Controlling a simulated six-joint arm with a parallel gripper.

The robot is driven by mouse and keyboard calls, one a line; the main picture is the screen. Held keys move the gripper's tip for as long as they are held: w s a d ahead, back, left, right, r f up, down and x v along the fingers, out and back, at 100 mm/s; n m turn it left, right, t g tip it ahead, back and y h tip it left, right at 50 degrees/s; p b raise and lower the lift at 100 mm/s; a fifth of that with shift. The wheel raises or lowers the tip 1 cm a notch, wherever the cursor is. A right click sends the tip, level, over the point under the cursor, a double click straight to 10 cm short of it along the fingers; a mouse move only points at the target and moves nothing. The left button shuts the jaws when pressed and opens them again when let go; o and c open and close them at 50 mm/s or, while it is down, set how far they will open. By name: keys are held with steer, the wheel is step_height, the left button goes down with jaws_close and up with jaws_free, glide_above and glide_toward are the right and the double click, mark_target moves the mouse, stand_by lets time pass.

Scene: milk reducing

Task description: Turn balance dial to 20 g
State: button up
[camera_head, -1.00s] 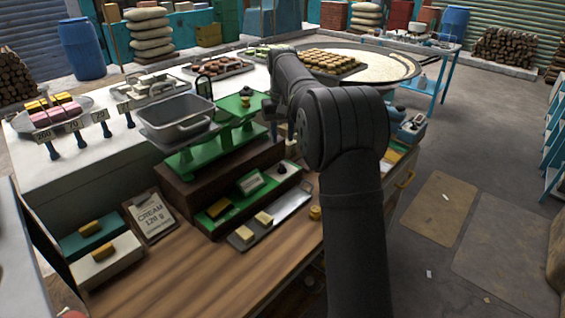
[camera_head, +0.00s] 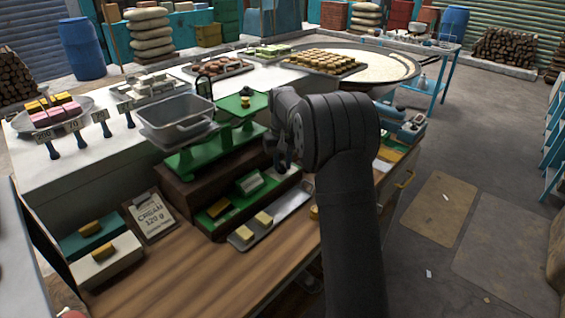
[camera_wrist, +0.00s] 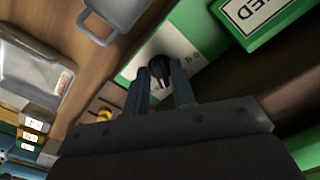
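The green balance (camera_head: 200,160) stands on a dark wooden base and carries a grey metal pan (camera_head: 178,118) on the left and a brass weight (camera_head: 246,98) on the right plate. In the wrist view, a black knob, the dial (camera_wrist: 160,72), sits on a white panel with green edges. My gripper (camera_wrist: 161,80) has its two dark fingers apart, one on each side of the dial. Whether they touch it cannot be told. In the head view, my gripper (camera_head: 283,158) is at the balance's right front; it hides the dial there. The dial's scale and reading cannot be made out.
A green block with a white label (camera_head: 250,182) stands beside the dial. A metal tray with two yellow blocks (camera_head: 241,236) lies in front. A clipboard reading CREAM 120 g (camera_head: 150,214) leans at left. Bare wooden counter (camera_head: 205,268) is clear at the front.

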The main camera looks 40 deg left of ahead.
jaws_close()
steer(key=m, duration=0.5)
steer(key=shift+s+a+r+m, duration=0.1)
steer(key=shift+m, duration=0.2)
steer(key=shift+o, duration=1.5)
jaws_free()
